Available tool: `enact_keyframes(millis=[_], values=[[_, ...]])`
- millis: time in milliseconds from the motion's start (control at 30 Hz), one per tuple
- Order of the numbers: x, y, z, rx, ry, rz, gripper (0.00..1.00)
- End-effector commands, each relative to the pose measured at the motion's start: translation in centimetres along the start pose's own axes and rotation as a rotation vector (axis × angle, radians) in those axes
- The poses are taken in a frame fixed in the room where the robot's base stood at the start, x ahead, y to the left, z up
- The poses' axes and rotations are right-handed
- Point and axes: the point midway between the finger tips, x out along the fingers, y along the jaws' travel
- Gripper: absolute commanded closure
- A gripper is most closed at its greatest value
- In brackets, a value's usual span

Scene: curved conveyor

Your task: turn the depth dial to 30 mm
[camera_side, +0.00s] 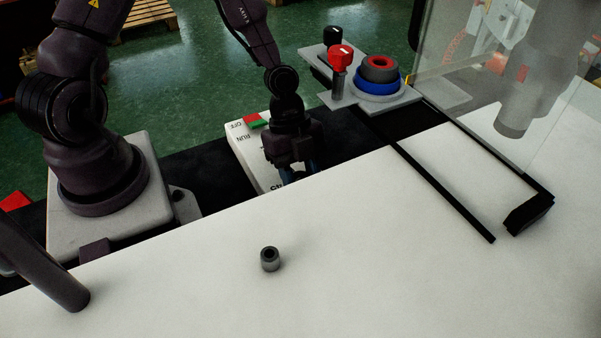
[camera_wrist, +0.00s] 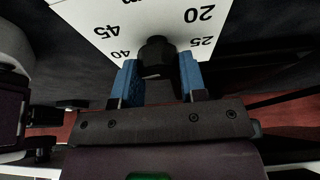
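The depth dial is a black knob (camera_wrist: 156,55) on a white panel (camera_wrist: 118,18), printed with 20, 25, 40 and 45 in the wrist view. The 30 and 35 marks and any pointer are hidden. My gripper (camera_wrist: 160,80) has its blue fingers on either side of the knob, nearly filling the gap; I cannot tell if they touch it. In the side view my gripper (camera_side: 297,172) points down at the near end of the white control box (camera_side: 245,153), and it hides the knob there.
The box also carries a red and green switch (camera_side: 254,121) marked OFF and RUN. Behind it to the right stand a red knob (camera_side: 341,57) and a stack of rings (camera_side: 378,77). A clear guard (camera_side: 490,75) stands at right. A grey cylinder (camera_side: 270,259) sits on the white surface.

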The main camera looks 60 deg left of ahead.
Motion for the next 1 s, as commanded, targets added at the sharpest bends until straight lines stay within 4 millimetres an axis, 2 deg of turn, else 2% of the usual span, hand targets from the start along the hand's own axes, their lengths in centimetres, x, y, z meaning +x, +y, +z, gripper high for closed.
enact_keyframes(millis=[267,467,1000], values=[[-0.03,0.02,0.00,-0.023,0.000,-0.009,0.85],[-0.04,0.01,-0.01,-0.105,-0.001,-0.044,0.85],[-0.05,0.05,-0.04,-0.546,-0.002,-0.228,0.85]])
